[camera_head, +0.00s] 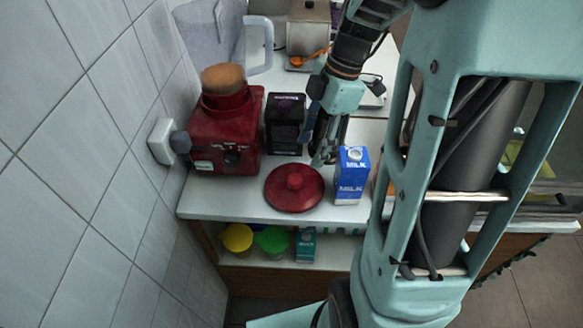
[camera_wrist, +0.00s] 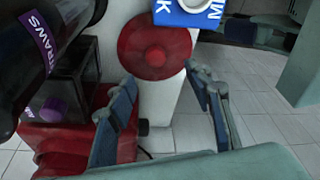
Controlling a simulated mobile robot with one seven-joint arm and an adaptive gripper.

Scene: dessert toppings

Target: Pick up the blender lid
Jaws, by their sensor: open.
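The blender lid is a round dark red disc with a raised knob; the lid (camera_head: 294,187) lies on the white counter near its front edge. It also shows in the wrist view (camera_wrist: 155,47), beyond my fingers. My gripper (camera_head: 320,152) is above the counter, behind and slightly right of the lid in the head view. In the wrist view my gripper (camera_wrist: 163,95) has its two blue fingers spread wide with nothing between them. The fingers look apart from the lid. The red blender base (camera_head: 228,130) stands at the left by the wall.
A blue milk carton (camera_head: 351,178) stands close to the lid's right side. A black straws box (camera_head: 285,124) is behind the lid. A clear jug (camera_head: 215,35) stands at the back left. Yellow (camera_head: 236,238) and green (camera_head: 272,241) tubs sit on the shelf below. Counter in front-left is free.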

